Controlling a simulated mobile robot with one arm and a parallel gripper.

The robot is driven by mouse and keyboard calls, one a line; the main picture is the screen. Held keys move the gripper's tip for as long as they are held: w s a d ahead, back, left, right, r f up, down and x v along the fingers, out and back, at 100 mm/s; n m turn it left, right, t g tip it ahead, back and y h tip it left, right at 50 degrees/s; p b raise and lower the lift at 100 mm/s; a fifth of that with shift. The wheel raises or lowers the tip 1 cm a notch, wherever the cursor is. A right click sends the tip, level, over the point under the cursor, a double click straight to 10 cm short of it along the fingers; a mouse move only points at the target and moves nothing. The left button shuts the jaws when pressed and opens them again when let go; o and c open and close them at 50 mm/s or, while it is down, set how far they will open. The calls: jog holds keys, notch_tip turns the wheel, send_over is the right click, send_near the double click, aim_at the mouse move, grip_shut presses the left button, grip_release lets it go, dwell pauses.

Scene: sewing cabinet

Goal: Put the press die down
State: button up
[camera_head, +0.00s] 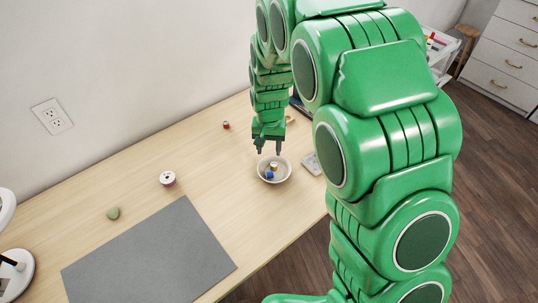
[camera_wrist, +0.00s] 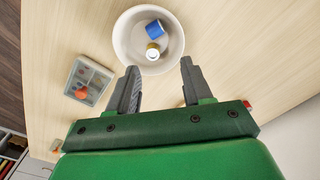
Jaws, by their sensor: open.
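A white bowl (camera_head: 286,173) stands on the wooden table and also shows in the wrist view (camera_wrist: 122,38). In it lie a blue spool-like piece (camera_wrist: 155,29) and a small pale cylinder with a yellowish rim (camera_wrist: 152,52), which may be the press die. The head view shows the blue piece (camera_head: 269,175) and the pale cylinder (camera_head: 274,165) too. My gripper (camera_head: 269,150) is above the bowl, its fingers pointing down towards it. In the wrist view its two fingers (camera_wrist: 160,68) are apart with nothing held between them.
Bare table surrounds the bowl's left side.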

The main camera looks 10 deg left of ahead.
notch_tip(320, 180, up, 7)
dwell(0.3)
jog(key=s+d+r, duration=0.6)
jog(key=d, duration=0.2)
jog(key=s+d+r, duration=0.2)
jog(key=s+d, duration=0.2)
jog(key=s, duration=0.5)
jog(key=s+d+r+g, duration=0.1)
jog(key=s+d, duration=0.4)
jog(key=s, duration=0.5)
jog(key=s+d+r, duration=0.4)
jog(key=s, duration=0.5)
jog(key=shift+s+d+g, duration=0.2)
jog(key=shift+s+g, duration=0.1)
jog(key=shift+g, duration=0.1)
